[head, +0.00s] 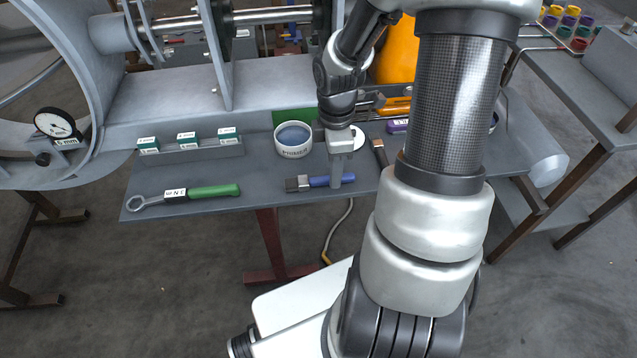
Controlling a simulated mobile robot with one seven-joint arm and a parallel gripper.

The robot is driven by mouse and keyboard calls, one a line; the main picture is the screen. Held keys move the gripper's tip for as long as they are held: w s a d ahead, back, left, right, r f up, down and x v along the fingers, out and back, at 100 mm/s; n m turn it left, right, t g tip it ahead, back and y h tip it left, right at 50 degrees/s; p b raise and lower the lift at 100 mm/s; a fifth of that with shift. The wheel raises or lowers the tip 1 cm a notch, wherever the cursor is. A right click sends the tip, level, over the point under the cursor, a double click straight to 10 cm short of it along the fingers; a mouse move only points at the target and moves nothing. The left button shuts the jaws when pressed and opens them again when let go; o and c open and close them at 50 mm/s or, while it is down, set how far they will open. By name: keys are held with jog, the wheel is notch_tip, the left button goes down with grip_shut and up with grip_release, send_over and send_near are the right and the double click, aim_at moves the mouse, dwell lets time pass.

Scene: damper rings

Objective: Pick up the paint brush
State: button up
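The paint brush (318,182) lies flat near the front edge of the grey bench in the head view. It has a blue handle pointing right and a dark, flat bristle end pointing left. My gripper (336,186) points down at the handle, and its fingers cover a part of it. The blue handle shows on both sides of the fingers. I cannot tell whether the fingers are closed on it or only around it.
A paint tin (293,140) stands behind the brush. A ring spanner with a green handle (213,191) lies to the left. A dark tool (379,153) lies close on the right. Small green-and-white boxes (187,141) stand at the back left.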

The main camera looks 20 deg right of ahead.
jog(key=shift+f, duration=0.85)
grip_shut()
jog(key=shift+r, duration=0.15)
notch_tip(320, 180, up, 10)
jog(key=p, duration=0.3)
